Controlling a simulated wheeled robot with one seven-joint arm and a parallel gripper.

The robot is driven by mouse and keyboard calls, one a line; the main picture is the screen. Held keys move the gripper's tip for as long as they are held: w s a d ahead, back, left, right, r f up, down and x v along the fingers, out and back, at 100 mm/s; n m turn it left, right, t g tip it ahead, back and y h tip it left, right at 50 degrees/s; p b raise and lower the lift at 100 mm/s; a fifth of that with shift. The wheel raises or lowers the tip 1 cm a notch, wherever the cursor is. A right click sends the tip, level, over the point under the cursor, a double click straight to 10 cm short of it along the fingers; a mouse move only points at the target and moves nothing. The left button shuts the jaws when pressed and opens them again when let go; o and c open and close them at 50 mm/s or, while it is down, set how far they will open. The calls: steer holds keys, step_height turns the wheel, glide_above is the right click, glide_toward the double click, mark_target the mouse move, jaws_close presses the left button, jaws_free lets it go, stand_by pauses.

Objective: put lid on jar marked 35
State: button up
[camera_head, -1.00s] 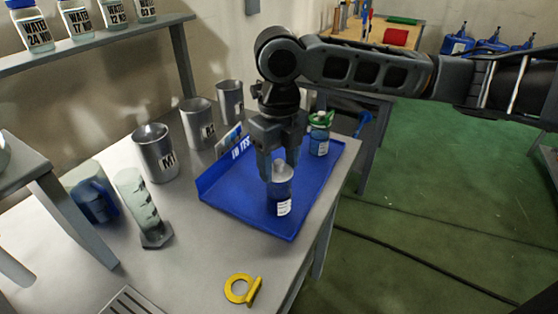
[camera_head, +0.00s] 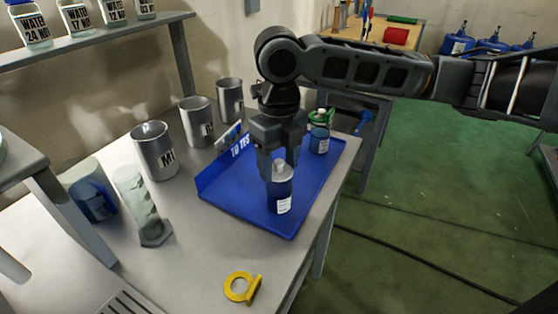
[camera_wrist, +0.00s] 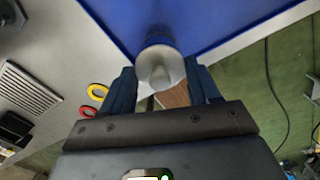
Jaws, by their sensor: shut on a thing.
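A small jar (camera_head: 279,198) with dark contents and a white label stands on the blue tray (camera_head: 245,215) near its front. The label is too small to read. A grey lid (camera_head: 280,167) is at the jar's mouth, and it shows as a pale disc with a raised knob in the wrist view (camera_wrist: 160,68). My gripper (camera_head: 279,178) points down over the jar, its fingers on both sides of the lid and shut on it. I cannot tell whether the lid is fully seated. A second jar (camera_head: 320,135) with a green top stands at the tray's back right.
Metal beakers (camera_head: 153,150) stand in a row left of the tray. A glass cylinder (camera_head: 138,205) and a blue-filled vessel (camera_head: 92,195) are at the left. A yellow ring-shaped piece (camera_head: 242,288) lies at the front. Water bottles (camera_head: 75,18) stand on the shelf.

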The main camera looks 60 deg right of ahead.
stand_by(0.4)
steer(key=o, duration=1.3)
steer(key=shift+r+p, duration=2.5)
steer(key=shift+r, duration=0.95)
